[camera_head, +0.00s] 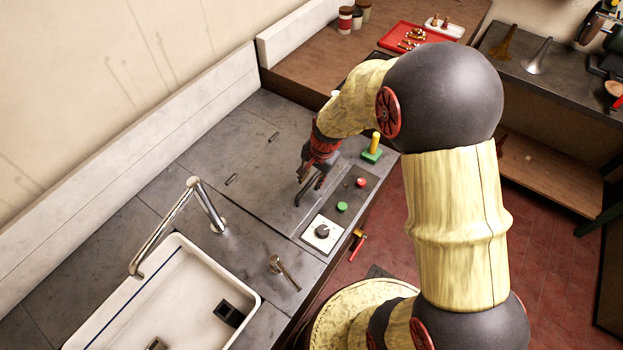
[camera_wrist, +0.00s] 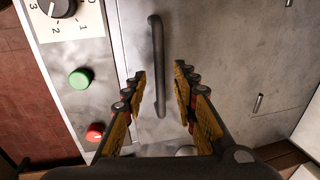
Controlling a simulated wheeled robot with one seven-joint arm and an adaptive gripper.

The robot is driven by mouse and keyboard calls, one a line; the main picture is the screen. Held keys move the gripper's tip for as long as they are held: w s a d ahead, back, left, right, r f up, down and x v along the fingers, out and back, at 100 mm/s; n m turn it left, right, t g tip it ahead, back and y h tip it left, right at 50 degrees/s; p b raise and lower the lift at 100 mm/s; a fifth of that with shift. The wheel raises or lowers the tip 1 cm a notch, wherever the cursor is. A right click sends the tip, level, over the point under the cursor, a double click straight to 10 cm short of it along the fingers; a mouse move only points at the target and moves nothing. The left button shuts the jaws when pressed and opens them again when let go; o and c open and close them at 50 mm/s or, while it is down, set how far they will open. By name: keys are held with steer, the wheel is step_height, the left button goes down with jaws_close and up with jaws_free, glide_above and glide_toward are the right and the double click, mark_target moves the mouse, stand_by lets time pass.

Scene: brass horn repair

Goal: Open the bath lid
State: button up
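The bath lid (camera_head: 247,167) is a flat grey metal panel set into the counter, lying level and closed. Its dark bar handle (camera_wrist: 157,65) stands near the edge beside the control panel; it also shows in the head view (camera_head: 308,190). My gripper (camera_wrist: 160,80) is open, with one finger on each side of the handle's near end in the wrist view. I see a gap between each finger and the bar. In the head view my gripper (camera_head: 308,172) is over the handle, and its fingertips are partly hidden.
The control panel (camera_head: 333,219) beside the lid has a dial (camera_head: 322,231), a green button (camera_head: 342,206) and a red button (camera_head: 361,182). A green block with a yellow post (camera_head: 372,153) stands near. A sink (camera_head: 165,300) and faucet (camera_head: 207,205) are at lower left.

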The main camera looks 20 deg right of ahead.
steer(key=shift+c, duration=0.5)
jaws_close()
stand_by(0.3)
